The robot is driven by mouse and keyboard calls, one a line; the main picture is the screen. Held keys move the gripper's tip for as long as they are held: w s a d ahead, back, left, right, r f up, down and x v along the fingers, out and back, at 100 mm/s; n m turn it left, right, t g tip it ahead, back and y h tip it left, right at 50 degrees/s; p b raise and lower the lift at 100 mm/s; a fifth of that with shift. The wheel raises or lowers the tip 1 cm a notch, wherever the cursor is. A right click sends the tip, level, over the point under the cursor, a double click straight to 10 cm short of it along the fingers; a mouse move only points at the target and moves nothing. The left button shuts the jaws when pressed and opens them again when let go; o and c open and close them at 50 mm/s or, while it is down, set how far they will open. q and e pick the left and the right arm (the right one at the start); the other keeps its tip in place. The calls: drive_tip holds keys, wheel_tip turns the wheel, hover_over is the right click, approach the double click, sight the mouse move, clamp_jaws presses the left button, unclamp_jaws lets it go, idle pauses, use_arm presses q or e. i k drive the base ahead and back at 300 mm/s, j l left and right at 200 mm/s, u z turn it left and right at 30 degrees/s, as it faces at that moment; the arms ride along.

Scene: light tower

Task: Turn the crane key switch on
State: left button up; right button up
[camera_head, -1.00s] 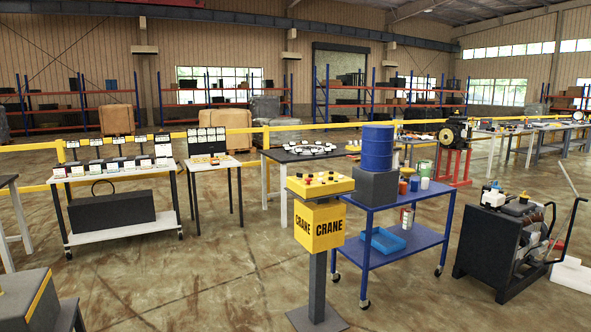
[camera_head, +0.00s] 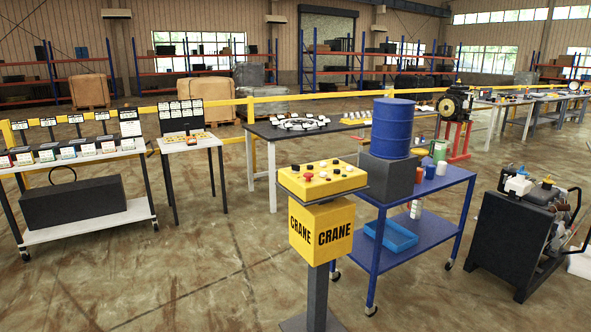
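The crane control panel (camera_head: 322,177) is a yellow sloped box with a red button and several black and white controls on top. It stands on a grey post above a yellow block marked CRANE (camera_head: 321,230), near the middle of the head view. The key switch cannot be told apart from the other small controls at this size, nor can its position. Neither of my grippers is in view.
A blue wheeled cart (camera_head: 420,228) with a blue drum (camera_head: 392,128) stands close to the panel's right. A dark machine (camera_head: 512,240) is at the far right. A white table (camera_head: 90,215) stands at left. The floor (camera_head: 190,285) in front and left of the panel is clear.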

sight(296, 169)
drive_tip(key=i+l, duration=0.25)
drive_tip(key=i+l+u, duration=0.15)
drive_tip(key=i+l, duration=0.15)
drive_tip(key=l, duration=0.2)
drive_tip(key=i+l, duration=0.25)
drive_tip(key=l, duration=0.15)
drive_tip(key=i+l+u, duration=0.1)
drive_tip(key=i+l, duration=0.15)
drive_tip(key=l, duration=0.15)
